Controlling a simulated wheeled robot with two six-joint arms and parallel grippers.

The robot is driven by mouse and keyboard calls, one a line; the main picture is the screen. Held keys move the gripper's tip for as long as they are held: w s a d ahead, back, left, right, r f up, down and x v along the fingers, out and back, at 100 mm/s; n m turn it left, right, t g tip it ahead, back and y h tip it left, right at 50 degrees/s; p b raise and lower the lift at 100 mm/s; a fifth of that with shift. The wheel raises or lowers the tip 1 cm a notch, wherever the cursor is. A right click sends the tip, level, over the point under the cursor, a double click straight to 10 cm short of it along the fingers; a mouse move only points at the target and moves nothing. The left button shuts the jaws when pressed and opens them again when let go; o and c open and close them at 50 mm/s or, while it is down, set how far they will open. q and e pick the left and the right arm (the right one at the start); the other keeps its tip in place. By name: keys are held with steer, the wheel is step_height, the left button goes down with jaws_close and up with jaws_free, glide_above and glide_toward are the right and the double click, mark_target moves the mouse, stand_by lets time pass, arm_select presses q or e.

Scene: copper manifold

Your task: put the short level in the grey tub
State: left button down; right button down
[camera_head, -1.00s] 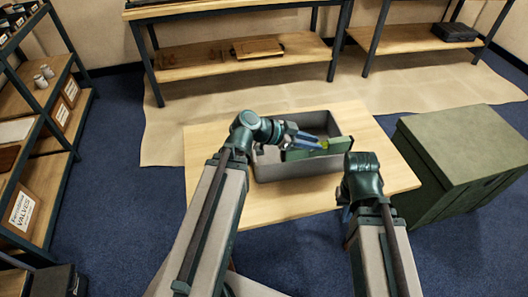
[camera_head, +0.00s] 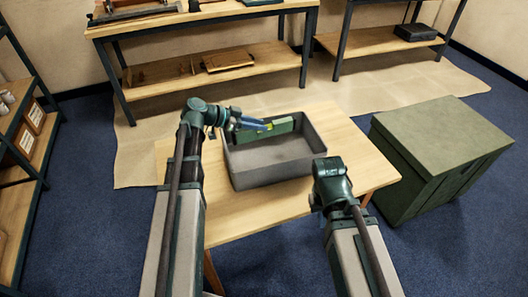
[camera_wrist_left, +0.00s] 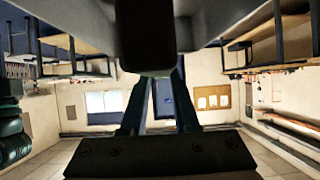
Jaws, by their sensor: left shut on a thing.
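The short level (camera_head: 283,126) is a green bar with a yellow vial. My left gripper (camera_head: 266,126) is shut on it at the back left of the grey tub (camera_head: 262,180). The level lies along the tub's back wall, near rim height; I cannot tell whether it touches the tub.
The tub stands on a wooden table (camera_head: 352,165), and its visible floor is empty. A green chest (camera_head: 440,140) stands to the right. Shelves with boxes (camera_head: 28,135) are at the left, and workbenches (camera_head: 200,75) stand at the back.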

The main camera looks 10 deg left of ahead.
mark_target(258, 137)
arm_select(q)
step_height(258, 137, down, 6)
steer(key=b, duration=0.4)
steer(key=shift+r+b, duration=0.25)
steer(key=shift+b, duration=0.05)
steer(key=shift+f, duration=0.1)
step_height(258, 137, down, 4)
steer(key=b, duration=0.3)
steer(key=shift+r+b, duration=0.25)
steer(key=shift+b, duration=0.1)
steer(key=shift+f+b, duration=0.65)
steer(key=shift+r, duration=0.1)
steer(key=c, duration=0.7)
jaws_free()
steer(key=shift+o, duration=0.2)
